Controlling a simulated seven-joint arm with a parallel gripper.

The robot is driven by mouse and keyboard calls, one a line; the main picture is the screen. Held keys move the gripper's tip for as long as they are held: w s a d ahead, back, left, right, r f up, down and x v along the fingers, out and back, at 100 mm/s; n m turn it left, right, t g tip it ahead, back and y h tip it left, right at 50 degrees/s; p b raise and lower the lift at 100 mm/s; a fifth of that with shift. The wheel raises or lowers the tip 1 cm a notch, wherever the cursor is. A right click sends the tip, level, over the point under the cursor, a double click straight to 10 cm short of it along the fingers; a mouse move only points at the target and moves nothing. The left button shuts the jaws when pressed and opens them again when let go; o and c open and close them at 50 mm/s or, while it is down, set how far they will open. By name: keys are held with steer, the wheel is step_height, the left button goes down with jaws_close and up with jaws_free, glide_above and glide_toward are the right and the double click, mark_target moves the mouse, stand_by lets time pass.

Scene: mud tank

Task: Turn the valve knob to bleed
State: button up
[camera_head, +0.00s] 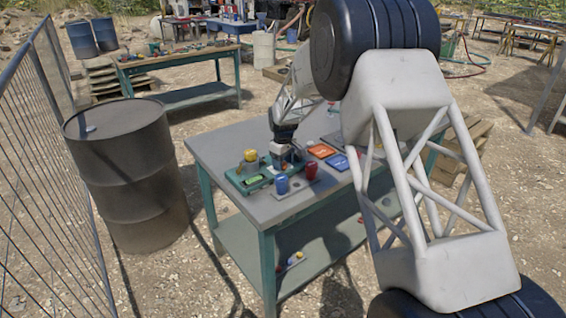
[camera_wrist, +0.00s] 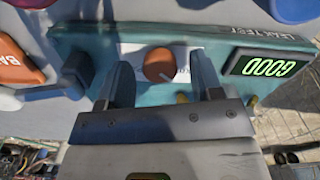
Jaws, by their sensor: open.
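The valve knob (camera_wrist: 160,65) is a round orange-brown knob with a paler line across it, on a white plate on the teal leak-test panel (camera_wrist: 85,42). My gripper (camera_wrist: 160,68) is open, one finger on each side of the knob, with a visible gap on both sides. I cannot tell how deep the fingertips reach. Lettering beside the knob is mostly hidden, so its setting is unreadable. In the head view my gripper (camera_head: 287,163) is over the teal panel (camera_head: 236,178) and hides the knob.
The panel is on a grey workbench (camera_head: 215,150). A blue container (camera_head: 281,186) and a red one (camera_head: 312,171) stand close in front. A yellow item (camera_head: 250,155) is at the panel's back left. Orange (camera_head: 321,150) and blue (camera_head: 337,162) labelled trays lie right.

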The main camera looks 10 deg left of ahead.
mark_target(284, 164)
steer(key=shift+r, duration=0.15)
steer(key=shift+r, duration=3.75)
steer(key=shift+s+d+r, duration=0.25)
steer(key=shift+d+r, duration=0.05)
steer(key=shift+r, duration=0.05)
steer(key=s+d+r+m+t, duration=0.1)
steer(key=s+d+r+m, duration=0.2)
steer(key=s+d+r, duration=0.65)
steer(key=s+d+r+m, duration=0.3)
steer(key=s+d+r, duration=0.55)
steer(key=s, duration=0.65)
steer(key=s+d+f+m, duration=0.1)
steer(key=s+d, duration=0.3)
steer(key=s, duration=0.7)
steer(key=s+d+f+m+t, duration=0.1)
steer(key=s+d, duration=0.4)
steer(key=s, duration=0.6)
steer(key=s+d+f+m, duration=0.3)
steer(key=s+d+m, duration=0.1)
steer(key=s, duration=0.7)
steer(key=shift+d+t, duration=0.25)
steer(key=shift+t, duration=0.05)
